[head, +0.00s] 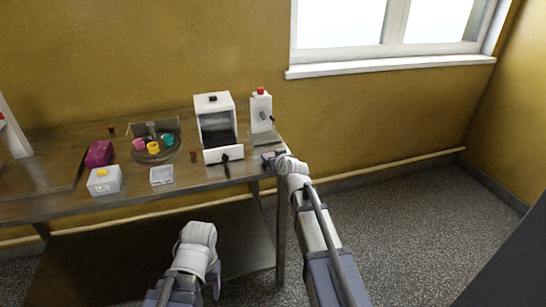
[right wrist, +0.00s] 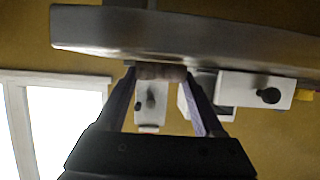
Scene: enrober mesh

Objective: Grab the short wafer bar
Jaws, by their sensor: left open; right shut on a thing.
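A short brown bar (right wrist: 160,72), which looks like the short wafer bar, sits crosswise between the fingertips of my right gripper (right wrist: 161,76) in the right wrist view. The gripper is shut on it, close to the table's edge. In the head view my right gripper (head: 271,158) is at the table's front right corner, and the bar is too small to make out there. My left gripper (head: 201,236) is low in front of the table, away from the objects. It is open; its fingers are mostly hidden.
On the table (head: 60,208) stand a white open-fronted machine (head: 213,101) and a white device with a red knob (head: 261,112). To the left are a round tray of coloured pieces (head: 153,157), a purple block (head: 98,153), a yellow-buttoned box (head: 105,183) and a small white dish (head: 161,176).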

